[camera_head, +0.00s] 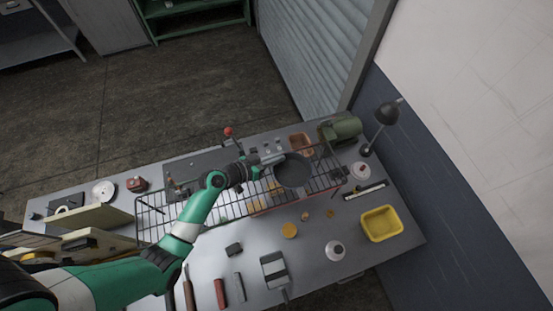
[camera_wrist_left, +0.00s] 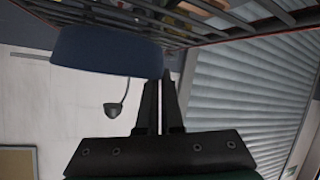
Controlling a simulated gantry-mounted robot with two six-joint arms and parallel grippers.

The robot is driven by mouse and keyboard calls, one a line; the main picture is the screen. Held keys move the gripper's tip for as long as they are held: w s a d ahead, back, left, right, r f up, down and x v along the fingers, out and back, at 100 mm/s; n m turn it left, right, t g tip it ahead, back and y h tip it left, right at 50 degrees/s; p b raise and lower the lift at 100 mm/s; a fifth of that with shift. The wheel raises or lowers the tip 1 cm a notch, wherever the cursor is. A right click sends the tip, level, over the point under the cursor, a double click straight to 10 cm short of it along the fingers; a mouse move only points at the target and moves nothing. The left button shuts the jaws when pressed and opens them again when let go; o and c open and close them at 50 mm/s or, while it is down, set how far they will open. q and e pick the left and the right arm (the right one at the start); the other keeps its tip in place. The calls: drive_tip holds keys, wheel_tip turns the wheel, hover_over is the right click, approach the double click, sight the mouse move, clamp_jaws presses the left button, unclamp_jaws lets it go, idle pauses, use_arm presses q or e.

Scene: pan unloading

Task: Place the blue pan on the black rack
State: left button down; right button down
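The blue pan (camera_head: 292,171) looks dark and round from above in the head view, over the right part of the black wire rack (camera_head: 226,212). In the left wrist view the pan's blue side (camera_wrist_left: 108,52) shows close to the rack's bars (camera_wrist_left: 235,22). My left gripper (camera_head: 262,167) is at the pan's left side, its fingers (camera_wrist_left: 160,105) nearly together and reaching to the pan. It appears shut on the pan's handle, which is mostly hidden. I cannot tell whether the pan touches the rack. My right gripper is not in view.
A yellow bin (camera_head: 381,223) stands on the workbench at the right. A desk lamp (camera_head: 386,115) and a green machine (camera_head: 340,129) stand at the back right. Several small tools and parts lie in front of the rack. Boards (camera_head: 105,215) stand at the left.

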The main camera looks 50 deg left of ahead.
use_arm(q)
drive_tip(key=shift+f, duration=0.35)
drive_tip(key=c, duration=1.1)
unclamp_jaws()
drive_tip(key=v, duration=0.8)
drive_tip(key=shift+a+f, duration=0.1)
drive_tip(key=shift+a, duration=0.05)
drive_tip(key=p+v, duration=0.1)
drive_tip(key=p, duration=0.1)
drive_tip(key=p+v, duration=0.2)
drive_tip(key=shift+s+r, duration=0.2)
drive_tip(key=shift+r, duration=0.25)
drive_tip(key=shift+s+f, duration=0.15)
drive_tip(key=shift+s, duration=0.15)
